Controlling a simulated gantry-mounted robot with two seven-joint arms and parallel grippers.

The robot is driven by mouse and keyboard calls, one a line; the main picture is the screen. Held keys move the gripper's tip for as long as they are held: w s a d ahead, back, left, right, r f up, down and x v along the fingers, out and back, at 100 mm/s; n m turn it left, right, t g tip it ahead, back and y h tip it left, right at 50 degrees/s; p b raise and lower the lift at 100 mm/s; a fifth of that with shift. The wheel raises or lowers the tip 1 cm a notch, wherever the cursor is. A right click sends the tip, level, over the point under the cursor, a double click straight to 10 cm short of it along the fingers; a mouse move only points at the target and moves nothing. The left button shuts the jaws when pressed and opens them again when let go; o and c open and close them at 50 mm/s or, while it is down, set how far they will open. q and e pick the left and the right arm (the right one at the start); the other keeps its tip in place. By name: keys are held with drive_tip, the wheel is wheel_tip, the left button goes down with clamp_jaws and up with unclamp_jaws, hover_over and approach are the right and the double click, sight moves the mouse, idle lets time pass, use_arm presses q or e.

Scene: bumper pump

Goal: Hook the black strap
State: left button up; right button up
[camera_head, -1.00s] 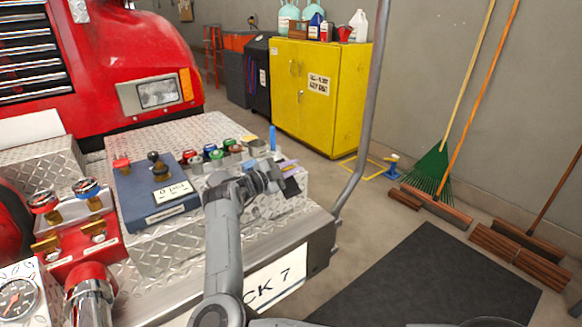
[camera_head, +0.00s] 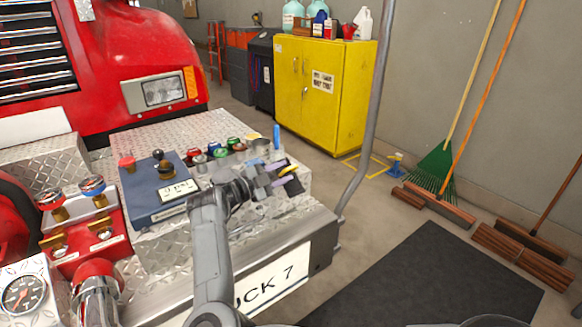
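The view is too small to tell whether the fingers are apart or closed on something. I cannot make out the black strap; the gripper and wrist hide part of the bumper top there.
A blue control box (camera_head: 158,187) and a row of coloured caps (camera_head: 215,151) stand on the bumper left of and behind the gripper. A grey pole (camera_head: 374,110) rises at its right. Red valves (camera_head: 82,222) and a gauge (camera_head: 22,293) are at left.

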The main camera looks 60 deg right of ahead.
drive_tip(key=v, duration=0.5)
drive_tip(key=shift+w+a+p, duration=0.1)
drive_tip(key=shift+a+p, duration=0.1)
drive_tip(key=shift+p, duration=0.1)
